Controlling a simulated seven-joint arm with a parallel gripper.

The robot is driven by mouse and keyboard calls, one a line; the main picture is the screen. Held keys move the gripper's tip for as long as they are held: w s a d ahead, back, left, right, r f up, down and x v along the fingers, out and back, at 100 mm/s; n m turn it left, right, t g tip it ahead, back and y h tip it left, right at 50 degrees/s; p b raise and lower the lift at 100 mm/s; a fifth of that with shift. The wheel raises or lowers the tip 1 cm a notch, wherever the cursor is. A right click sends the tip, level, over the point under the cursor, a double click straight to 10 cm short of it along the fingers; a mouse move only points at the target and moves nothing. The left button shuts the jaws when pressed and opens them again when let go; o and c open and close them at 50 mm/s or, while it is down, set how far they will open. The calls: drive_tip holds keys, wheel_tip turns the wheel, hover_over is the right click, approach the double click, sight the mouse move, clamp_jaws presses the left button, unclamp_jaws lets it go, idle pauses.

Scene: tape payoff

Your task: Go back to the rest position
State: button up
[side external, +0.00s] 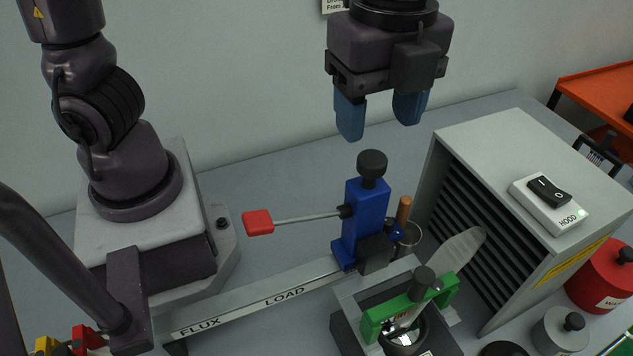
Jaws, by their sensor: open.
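My gripper (380,118) hangs at the top of the side external view with its two blue fingers apart and nothing between them. It is above a blue post fixture (366,222) with a black knob (372,163) on top, and does not touch it. A lever with a red handle (258,222) sticks out to the left from the blue fixture. A green bracket (410,310) with a black knob stands in front, over a round dark cup.
A grey louvred box (530,180) with a HOOD switch (549,200) stands at right. A red can (603,279) and a grey lidded pot (560,331) are at lower right. A rail labelled FLUX and LOAD (250,306) runs along the bench. An orange shelf (600,92) is at far right.

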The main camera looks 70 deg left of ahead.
drive_tip(key=shift+f+n, duration=0.25)
drive_tip(key=shift+n, duration=0.65)
drive_tip(key=s+a+r+n+t, duration=0.2)
drive_tip(key=s+a+n, duration=0.1)
drive_tip(key=a+n, duration=0.5)
drive_tip(key=s+a+r+n+t, duration=0.2)
drive_tip(key=s+a+n+t, duration=0.1)
drive_tip(key=a+n, duration=0.5)
drive_tip(key=shift+s+a+r+t, duration=0.15)
drive_tip(key=shift+s+a+t, duration=0.15)
drive_tip(key=shift+s+a, duration=0.3)
